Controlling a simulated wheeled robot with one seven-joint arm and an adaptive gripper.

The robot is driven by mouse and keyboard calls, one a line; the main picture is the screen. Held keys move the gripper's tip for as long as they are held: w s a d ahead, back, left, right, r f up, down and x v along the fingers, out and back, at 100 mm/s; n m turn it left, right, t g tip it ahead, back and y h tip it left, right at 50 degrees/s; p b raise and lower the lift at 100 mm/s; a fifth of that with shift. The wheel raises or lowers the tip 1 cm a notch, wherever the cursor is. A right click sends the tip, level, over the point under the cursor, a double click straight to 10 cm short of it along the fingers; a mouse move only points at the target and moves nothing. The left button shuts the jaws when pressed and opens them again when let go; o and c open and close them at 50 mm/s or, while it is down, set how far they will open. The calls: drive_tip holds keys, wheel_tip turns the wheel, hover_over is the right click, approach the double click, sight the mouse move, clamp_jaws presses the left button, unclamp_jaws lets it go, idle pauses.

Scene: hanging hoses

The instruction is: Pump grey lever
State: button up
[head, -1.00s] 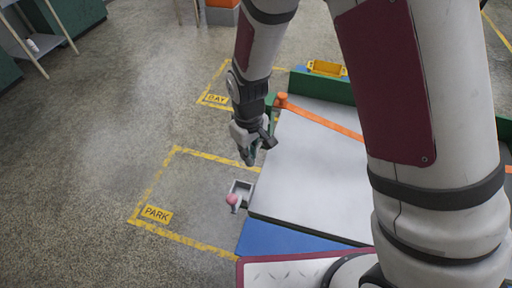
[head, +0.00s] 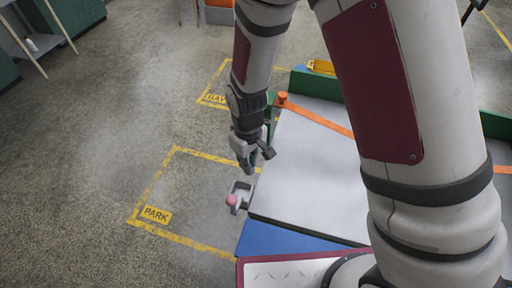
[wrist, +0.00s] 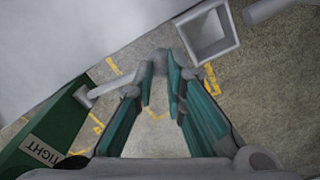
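The grey lever (wrist: 115,82) shows in the wrist view. Its shaft runs from the green panel (wrist: 70,118), labelled TIGHT, to a grey end at the tips of my gripper (wrist: 160,60). The teal finger pads stand partly apart, with floor showing between them, and the lever's end lies in line with the gap. I cannot tell whether the pads touch it. In the head view my gripper (head: 256,162) points down beside the left edge of the white-topped platform (head: 305,170). The grey lever cannot be made out there.
A pink-knobbed lever (head: 232,200) at a grey square socket is close below my gripper. The square socket (wrist: 208,32) also shows in the wrist view. An orange bar (head: 318,118) crosses the platform.

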drive_tip(key=shift+s+f, duration=0.15)
drive_tip(key=shift+f, duration=0.45)
drive_tip(key=shift+f+b, duration=0.5)
drive_tip(key=shift+f, duration=0.3)
drive_tip(key=shift+r+p, duration=1.35)
drive_tip(key=shift+r, duration=1.25)
drive_tip(key=shift+w+d+r+p, duration=0.15)
drive_tip(key=shift+w+r, duration=0.2)
drive_tip(key=shift+r, duration=0.35)
drive_tip(key=shift+w+d+r+p, duration=0.1)
drive_tip(key=shift+w+r+p, duration=0.1)
drive_tip(key=shift+w+r, duration=0.35)
drive_tip(key=shift+w+d+r+p, duration=0.15)
drive_tip(key=shift+w+r, duration=0.05)
drive_tip(key=shift+r, duration=0.6)
